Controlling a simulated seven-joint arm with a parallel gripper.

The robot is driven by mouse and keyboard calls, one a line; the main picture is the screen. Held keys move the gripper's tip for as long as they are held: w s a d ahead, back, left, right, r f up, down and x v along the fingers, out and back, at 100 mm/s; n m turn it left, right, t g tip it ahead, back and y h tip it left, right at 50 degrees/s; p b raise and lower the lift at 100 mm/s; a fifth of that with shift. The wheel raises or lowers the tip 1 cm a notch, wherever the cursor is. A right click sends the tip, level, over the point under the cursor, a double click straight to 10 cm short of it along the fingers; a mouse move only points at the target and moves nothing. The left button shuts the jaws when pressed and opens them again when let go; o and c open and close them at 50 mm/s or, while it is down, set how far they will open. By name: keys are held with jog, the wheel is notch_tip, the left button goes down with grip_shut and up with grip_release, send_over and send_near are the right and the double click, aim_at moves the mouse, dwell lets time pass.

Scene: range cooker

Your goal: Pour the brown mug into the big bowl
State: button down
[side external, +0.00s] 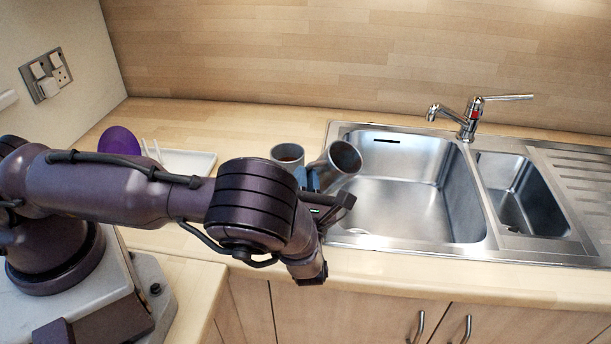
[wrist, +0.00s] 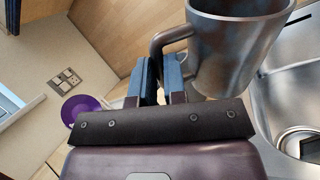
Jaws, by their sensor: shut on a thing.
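A grey-brown, mottled mug (side external: 345,158) is held up near the left edge of the sink, its mouth tilted toward the upper right. It fills the upper right of the wrist view (wrist: 235,45). My gripper (side external: 313,180) is shut on the mug's handle; its blue fingers (wrist: 160,72) show on both sides of the handle in the wrist view. The mug's contents cannot be seen clearly. A second, blue-grey mug (side external: 287,153) with a brownish inside stands upright just left of the held one, partly hidden. I cannot make out a big bowl in either view.
A steel sink (side external: 405,240) with a tap (side external: 468,120) lies to the right. A white tray (side external: 195,160) with a purple round dish (side external: 119,141) is at the back left, partly behind my arm. The back counter between tray and mugs is clear.

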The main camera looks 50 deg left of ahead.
jog(key=n+g+h, duration=0.1)
jog(key=n, duration=0.1)
jog(key=d+n+g+h, duration=0.1)
jog(key=n, duration=0.1)
jog(key=n+g, duration=0.1)
jog(key=n, duration=0.1)
jog(key=shift+w+d+r+g+h, duration=0.15)
jog(key=shift+w+r+g+h, duration=0.15)
jog(key=shift+h, duration=0.1)
dwell(0.3)
